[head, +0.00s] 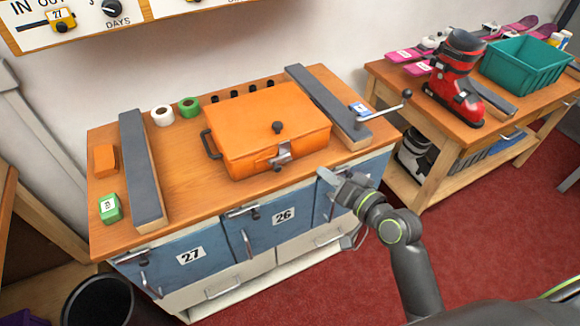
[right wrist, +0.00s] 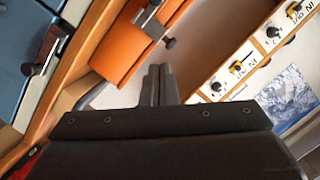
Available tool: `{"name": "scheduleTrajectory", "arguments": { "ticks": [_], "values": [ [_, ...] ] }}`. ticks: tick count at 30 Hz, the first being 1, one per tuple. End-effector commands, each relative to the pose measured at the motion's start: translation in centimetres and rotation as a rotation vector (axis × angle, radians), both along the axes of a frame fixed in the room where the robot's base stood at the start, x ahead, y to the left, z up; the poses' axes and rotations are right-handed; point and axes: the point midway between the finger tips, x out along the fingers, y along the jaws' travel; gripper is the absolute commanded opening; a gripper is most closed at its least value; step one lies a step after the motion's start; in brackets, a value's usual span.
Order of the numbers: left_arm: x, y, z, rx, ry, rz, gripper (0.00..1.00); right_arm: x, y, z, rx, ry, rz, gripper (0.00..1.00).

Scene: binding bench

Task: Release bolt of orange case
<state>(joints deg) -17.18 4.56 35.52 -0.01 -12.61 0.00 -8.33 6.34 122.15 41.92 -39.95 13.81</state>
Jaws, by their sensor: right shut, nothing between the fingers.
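The orange case (head: 262,122) lies closed on the wooden bench, with a black side handle at its left and a dark knob on its lid. A metal bolt (head: 281,157) with a small dark knob sits on its front face. In the right wrist view the case (right wrist: 121,40) is tilted, with the bolt (right wrist: 150,20) at the top. My right gripper (head: 330,179) is in front of the bench's front edge, right of and below the bolt, apart from the case. Its fingers (right wrist: 158,72) are shut and empty. My left gripper is not in view.
Tape rolls (head: 189,106) stand behind. Blue numbered drawers (head: 185,250) with bolts are below. A side table (head: 395,75) holds a red boot (head: 458,75) and teal bin (head: 522,64).

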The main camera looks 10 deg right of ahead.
Motion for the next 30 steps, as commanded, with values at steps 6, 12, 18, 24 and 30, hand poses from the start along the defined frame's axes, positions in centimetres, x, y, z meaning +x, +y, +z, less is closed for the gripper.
{"name": "scheduleTrajectory", "arguments": {
  "ticks": [6, 12, 18, 24, 30],
  "values": [
    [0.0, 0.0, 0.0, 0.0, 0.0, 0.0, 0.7, 0.0, 0.0, 0.0, 0.0, -0.001, 0.001, 0.0],
    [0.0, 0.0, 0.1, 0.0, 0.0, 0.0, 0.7, 0.5, 0.2, 0.0, 0.001, 0.0, -0.001, 0.0],
    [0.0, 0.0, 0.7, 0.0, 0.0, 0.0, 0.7, 2.9, 1.3, -0.3, 0.002, -0.001, 0.0, 0.0],
    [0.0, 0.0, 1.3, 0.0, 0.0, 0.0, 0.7, 6.2, 2.7, -1.0, 0.002, 0.001, 0.0, 0.0],
    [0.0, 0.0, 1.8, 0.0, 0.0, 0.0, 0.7, 9.1, 4.0, -1.5, 0.0, 0.0, 0.0, 0.0]
  ]
}}
